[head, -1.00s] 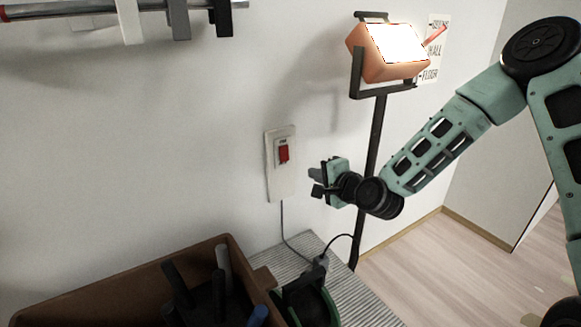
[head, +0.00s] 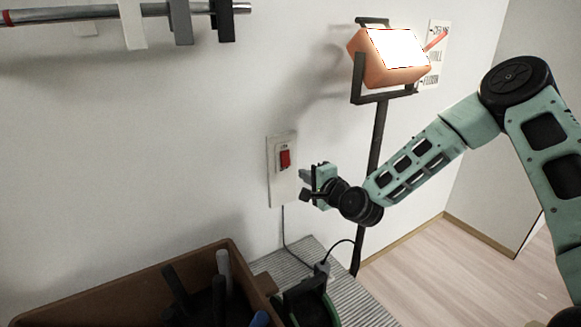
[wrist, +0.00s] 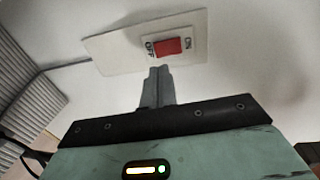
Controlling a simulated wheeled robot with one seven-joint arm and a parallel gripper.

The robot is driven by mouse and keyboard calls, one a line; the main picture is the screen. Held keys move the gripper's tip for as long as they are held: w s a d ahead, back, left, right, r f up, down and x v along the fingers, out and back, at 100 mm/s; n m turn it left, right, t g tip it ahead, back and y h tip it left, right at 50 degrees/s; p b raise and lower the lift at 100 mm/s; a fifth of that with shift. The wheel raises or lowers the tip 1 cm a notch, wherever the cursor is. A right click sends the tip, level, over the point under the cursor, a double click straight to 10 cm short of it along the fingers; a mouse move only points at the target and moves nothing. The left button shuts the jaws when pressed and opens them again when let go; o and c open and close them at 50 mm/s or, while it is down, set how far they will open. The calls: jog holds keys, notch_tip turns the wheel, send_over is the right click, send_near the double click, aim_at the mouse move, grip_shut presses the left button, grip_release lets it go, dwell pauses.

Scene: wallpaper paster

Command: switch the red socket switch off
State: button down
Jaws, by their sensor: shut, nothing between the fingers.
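The red socket switch (head: 285,159) is a red rocker on a white wall plate (head: 281,187). In the wrist view the red rocker (wrist: 168,46) sits between the OFF and ON labels. My gripper (head: 304,184) is to the right of the plate's lower part in the head view, close to the wall. In the wrist view its fingers (wrist: 157,78) are shut together and empty, with their tips just below the rocker near its OFF side. I cannot tell whether the tips touch the plate.
A work lamp (head: 390,58) shines on a dark stand (head: 376,140) behind my arm. A brown tool box (head: 130,297) and a striped surface (head: 345,297) lie below. A rail with hanging clips (head: 110,12) is at upper left. A cord (head: 284,225) runs down from the plate.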

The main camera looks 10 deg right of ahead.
aim_at(285, 164)
jog(key=x, duration=0.8)
jog(key=shift+w+f+p, duration=0.1)
jog(key=shift+w+p, duration=0.05)
jog(key=shift+p, duration=0.15)
jog(key=shift+f, duration=0.1)
